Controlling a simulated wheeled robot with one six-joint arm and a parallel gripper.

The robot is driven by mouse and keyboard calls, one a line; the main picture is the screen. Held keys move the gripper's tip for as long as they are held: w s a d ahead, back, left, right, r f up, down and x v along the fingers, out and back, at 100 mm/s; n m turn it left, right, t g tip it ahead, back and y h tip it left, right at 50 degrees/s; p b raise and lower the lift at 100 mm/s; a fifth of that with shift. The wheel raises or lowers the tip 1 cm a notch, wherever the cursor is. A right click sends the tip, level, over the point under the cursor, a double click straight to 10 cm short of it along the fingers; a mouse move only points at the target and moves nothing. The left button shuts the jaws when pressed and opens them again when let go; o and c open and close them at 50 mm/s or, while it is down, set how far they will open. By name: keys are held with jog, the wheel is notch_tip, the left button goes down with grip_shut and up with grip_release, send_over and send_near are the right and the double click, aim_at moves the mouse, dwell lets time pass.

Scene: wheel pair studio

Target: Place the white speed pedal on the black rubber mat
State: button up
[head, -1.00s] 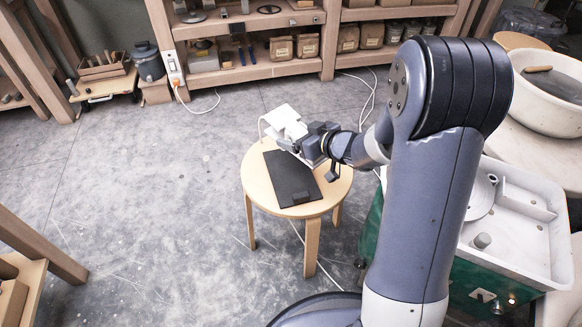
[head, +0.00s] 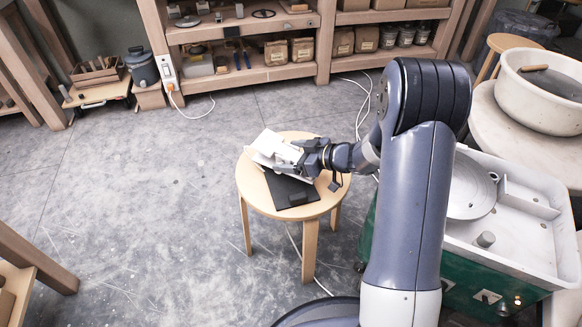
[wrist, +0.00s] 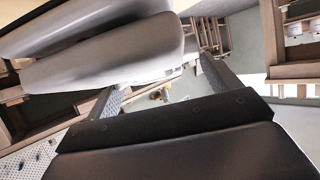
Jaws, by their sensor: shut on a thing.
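The white speed pedal (head: 268,146) is in my gripper (head: 298,155), over the far left part of a round wooden stool. It looks tilted and hides the far end of the black rubber mat (head: 288,193). The mat lies on the stool top, with its near end in plain view. I cannot tell whether the pedal touches the mat. In the wrist view, the pale pedal (wrist: 115,52) fills the upper left, beside my gripper's fingers.
The light wooden stool (head: 250,190) has a bare rim around the mat. A white cable (head: 362,105) runs along the floor behind it. A white basin (head: 535,205) on a green base stands close on the right. Floor on the left is clear.

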aim_at(291, 163)
jog(key=shift+f+b, duration=0.55)
jog(key=shift+f, duration=1.05)
jog(key=shift+f, duration=0.2)
jog(key=o, duration=1.3)
jog(key=shift+c, duration=0.2)
jog(key=shift+r, duration=0.2)
jog(key=p+v, duration=0.4)
jog(key=v, duration=0.8)
